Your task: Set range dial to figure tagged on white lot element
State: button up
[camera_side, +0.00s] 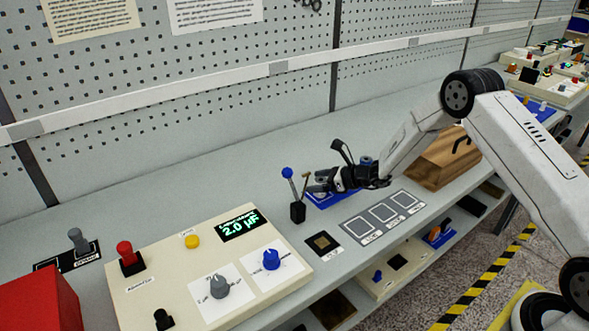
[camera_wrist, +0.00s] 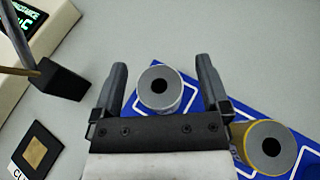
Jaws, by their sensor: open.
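A panel (camera_side: 140,300) in the side view carries a grey dial (camera_side: 219,287) and a blue dial (camera_side: 271,259), each on a white plate. Its lit display (camera_side: 240,224) reads 2.0 µF. I cannot tell which dial is the range dial. My gripper (camera_side: 318,183) is low over the blue mat (camera_side: 319,203) behind the panel's right side. In the wrist view my gripper (camera_wrist: 161,72) is open, with a pale cylinder (camera_wrist: 159,90) between its fingers, seen from above. It has a grey top with a dark hole and a whitish side. No tag figure is readable on it.
A yellow-sided cylinder (camera_wrist: 268,147) stands on the blue mat at right. A black block (camera_side: 298,212) with a blue-knobbed lever is left of my gripper. A dark square pad (camera_side: 323,243) and a grey three-square tray (camera_side: 383,215) lie in front. A wooden box (camera_side: 440,165) stands right.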

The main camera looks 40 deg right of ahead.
jog(key=shift+w+a+f, duration=0.25)
jog(key=shift+w+a, duration=0.05)
jog(key=shift+w, duration=0.1)
jog(key=c, duration=1.2)
jog(key=o, duration=0.9)
jog(key=shift+w+d+m+t+h, duration=0.15)
jog(key=shift+m+t+h, duration=0.35)
jog(key=shift+m+h, duration=0.85)
jog(key=shift+s+d+m+t+h, duration=0.15)
jog(key=shift+m+t+h, duration=0.35)
jog(key=shift+m+h, duration=0.85)
jog(key=shift+w, duration=0.1)
